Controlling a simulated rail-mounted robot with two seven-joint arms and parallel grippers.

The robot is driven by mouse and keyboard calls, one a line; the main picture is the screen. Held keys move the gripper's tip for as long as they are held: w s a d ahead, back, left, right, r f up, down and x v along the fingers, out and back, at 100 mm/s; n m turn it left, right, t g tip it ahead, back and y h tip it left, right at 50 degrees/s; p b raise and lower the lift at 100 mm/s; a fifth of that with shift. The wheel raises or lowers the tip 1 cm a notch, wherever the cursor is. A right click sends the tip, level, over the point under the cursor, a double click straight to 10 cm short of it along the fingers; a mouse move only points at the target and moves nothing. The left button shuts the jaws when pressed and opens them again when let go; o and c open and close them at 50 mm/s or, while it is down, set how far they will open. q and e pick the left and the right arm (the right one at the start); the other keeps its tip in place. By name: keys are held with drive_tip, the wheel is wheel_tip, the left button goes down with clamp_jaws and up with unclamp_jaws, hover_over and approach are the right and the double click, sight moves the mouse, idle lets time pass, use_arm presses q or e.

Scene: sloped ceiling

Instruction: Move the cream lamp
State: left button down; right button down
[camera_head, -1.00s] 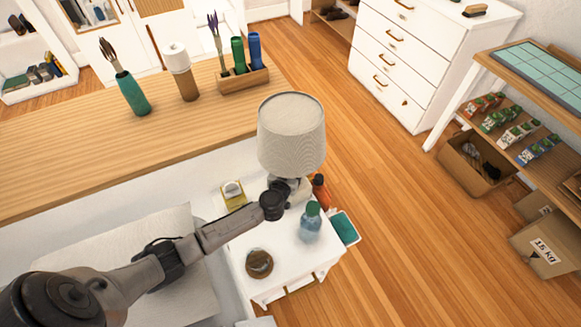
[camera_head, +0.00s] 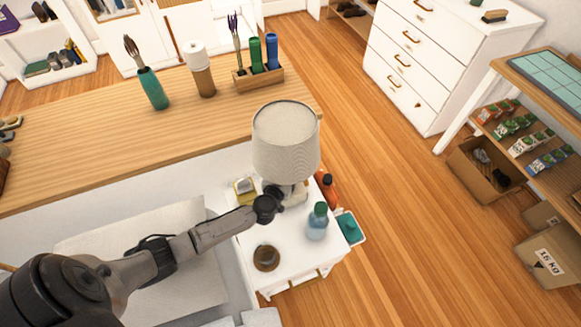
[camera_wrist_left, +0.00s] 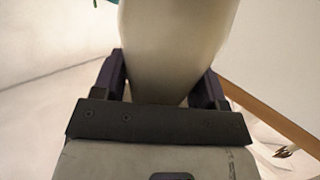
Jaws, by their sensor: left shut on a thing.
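The cream lamp (camera_head: 286,143) stands upright at the back of the white nightstand (camera_head: 293,258), its pale fabric shade on top and its base partly hidden by my gripper. I cannot tell whether its base touches the nightstand top. My left gripper (camera_head: 274,200) reaches in from the left below the shade. In the left wrist view, its two dark fingers (camera_wrist_left: 160,82) are shut on either side of the smooth cream lamp body (camera_wrist_left: 172,45). My right gripper is not in view.
A blue bottle with a green cap (camera_head: 317,222), an orange bottle (camera_head: 327,186), a brown round dish (camera_head: 266,257) and a small yellow item (camera_head: 244,188) crowd the nightstand area. The long wooden counter (camera_head: 90,130) behind holds a teal vase (camera_head: 153,90).

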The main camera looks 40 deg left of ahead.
use_arm(q)
drive_tip(key=shift+s+a, duration=0.25)
drive_tip(key=shift+s, duration=0.1)
drive_tip(key=shift+c, duration=0.4)
unclamp_jaws()
drive_tip(key=shift+s, duration=0.15)
drive_tip(key=shift+s+d+r+p, duration=0.15)
drive_tip(key=shift+s+p, duration=0.2)
drive_tip(key=shift+p, duration=0.1)
drive_tip(key=p+v, duration=0.1)
drive_tip(key=v, duration=0.3)
drive_tip(key=shift+s+d+p, duration=0.15)
drive_tip(key=shift+s+p, duration=0.2)
drive_tip(key=shift+s, duration=0.05)
drive_tip(key=shift+v, duration=0.9)
